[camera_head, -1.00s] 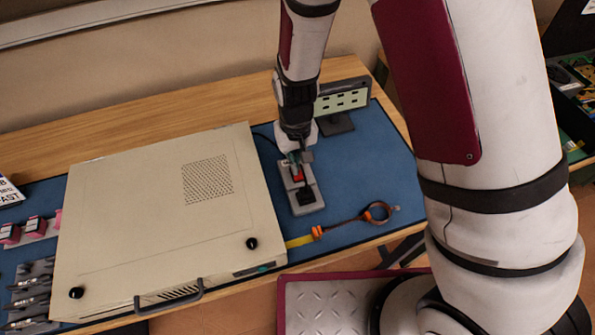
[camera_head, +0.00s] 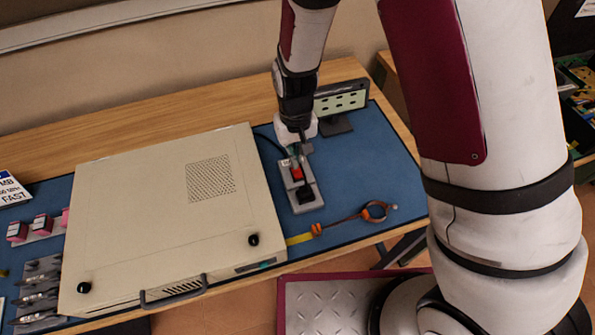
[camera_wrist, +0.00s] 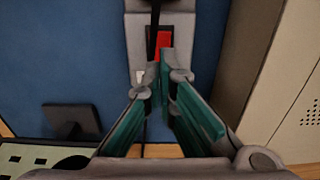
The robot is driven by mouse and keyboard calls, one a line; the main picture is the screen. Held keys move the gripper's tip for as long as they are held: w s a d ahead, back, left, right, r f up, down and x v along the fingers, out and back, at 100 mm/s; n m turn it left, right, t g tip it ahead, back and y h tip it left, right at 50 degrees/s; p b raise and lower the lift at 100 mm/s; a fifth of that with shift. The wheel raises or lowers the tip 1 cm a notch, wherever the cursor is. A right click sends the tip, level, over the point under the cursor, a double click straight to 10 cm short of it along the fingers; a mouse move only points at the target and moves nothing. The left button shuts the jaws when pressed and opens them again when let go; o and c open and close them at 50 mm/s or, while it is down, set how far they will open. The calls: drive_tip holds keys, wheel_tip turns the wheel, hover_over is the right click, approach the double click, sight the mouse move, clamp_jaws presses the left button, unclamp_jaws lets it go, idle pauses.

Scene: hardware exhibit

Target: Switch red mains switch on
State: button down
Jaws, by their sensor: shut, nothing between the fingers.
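The red mains switch (camera_head: 297,173) sits on a grey switch block (camera_head: 306,201) on the blue mat, just right of the beige computer case. In the wrist view the red switch (camera_wrist: 163,42) shows at the top centre, on the grey block (camera_wrist: 134,32). My gripper (camera_head: 296,153) is over the back end of the block, just behind the switch. Its green-padded fingers (camera_wrist: 164,78) meet at the tips, with nothing between them. The tips overlap the lower edge of the switch in the wrist view; I cannot tell whether they touch it.
The beige case (camera_head: 150,220) stands close on the left. A small display (camera_head: 341,97) stands behind on the right. An orange wrist strap (camera_head: 375,211) lies in front on the right. A black cable and plug (camera_head: 305,192) are on the block.

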drive_tip(key=shift+r+p, duration=0.8)
drive_tip(key=shift+r, duration=1.05)
drive_tip(key=shift+r, duration=0.1)
